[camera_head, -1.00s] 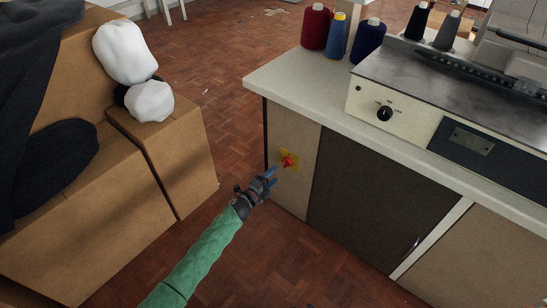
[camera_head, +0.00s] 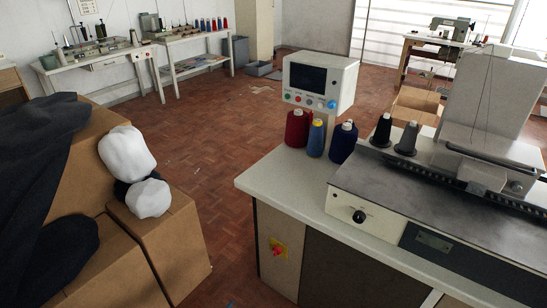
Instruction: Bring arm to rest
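Only a small blue tip of my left gripper (camera_head: 230,304) shows at the bottom edge of the head view. The rest of that hand and its arm are out of the picture, so its fingers cannot be judged. A red knob (camera_head: 278,251) on a yellow plate sits on the end panel of the machine cabinet (camera_head: 292,222). The visible tip is below and left of the knob, apart from it in the picture. My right gripper is not in view.
The worktop (camera_head: 262,184) bears thread cones, a control box (camera_head: 319,80) and a sewing machine (camera_head: 490,110). Cardboard boxes (camera_head: 172,233) with white bundles and dark cloth stand at the left. Open parquet floor (camera_head: 210,150) lies between them.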

